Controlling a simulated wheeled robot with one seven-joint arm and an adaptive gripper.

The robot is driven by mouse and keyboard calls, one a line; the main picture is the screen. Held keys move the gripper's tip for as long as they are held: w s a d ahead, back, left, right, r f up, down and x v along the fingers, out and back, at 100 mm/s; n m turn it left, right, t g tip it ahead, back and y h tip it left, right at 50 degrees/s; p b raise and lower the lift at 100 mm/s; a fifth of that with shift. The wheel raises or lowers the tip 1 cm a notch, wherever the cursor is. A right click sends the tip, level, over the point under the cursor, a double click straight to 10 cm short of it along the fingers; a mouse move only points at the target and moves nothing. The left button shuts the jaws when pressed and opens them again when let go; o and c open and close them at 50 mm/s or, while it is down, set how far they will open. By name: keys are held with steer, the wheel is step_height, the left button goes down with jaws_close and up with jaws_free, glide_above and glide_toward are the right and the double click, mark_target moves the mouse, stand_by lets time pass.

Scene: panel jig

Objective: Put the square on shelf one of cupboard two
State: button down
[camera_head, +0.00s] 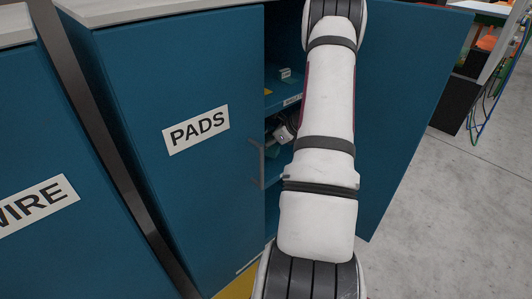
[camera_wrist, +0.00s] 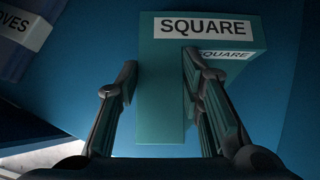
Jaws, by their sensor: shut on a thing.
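The square (camera_wrist: 163,95) is a teal piece with a white label reading SQUARE, in the middle of the wrist view. My gripper (camera_wrist: 159,62) has one finger on each side of its upright part and is shut on it. In the head view my gripper (camera_head: 283,132) shows only partly, left of my arm, inside an open teal cupboard (camera_head: 270,90). The square cannot be made out clearly there. A shelf edge with a white label (camera_head: 292,100) is just above my gripper; my arm hides much of the inside.
A small labelled item (camera_head: 285,73) stands on the shelf above. The closed PADS door (camera_head: 190,180) is left of the opening, and the open door (camera_head: 405,110) is to the right. A blue item with a label ending in OVES (camera_wrist: 28,38) is at upper left in the wrist view.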

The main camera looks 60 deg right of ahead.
steer(key=shift+s+f+b, duration=0.15)
steer(key=shift+f+b, duration=0.6)
steer(key=shift+f, duration=0.9)
steer(key=shift+f, duration=0.15)
steer(key=c, duration=1.1)
jaws_free()
steer(key=shift+r, duration=0.2)
steer(key=p+v, duration=0.2)
steer(key=v, duration=0.4)
steer(key=shift+s+r+p, duration=0.1)
steer(key=shift+p, duration=0.3)
steer(key=shift+s+d+r, duration=0.1)
steer(key=shift+s+r, duration=0.2)
steer(key=shift+s, duration=0.15)
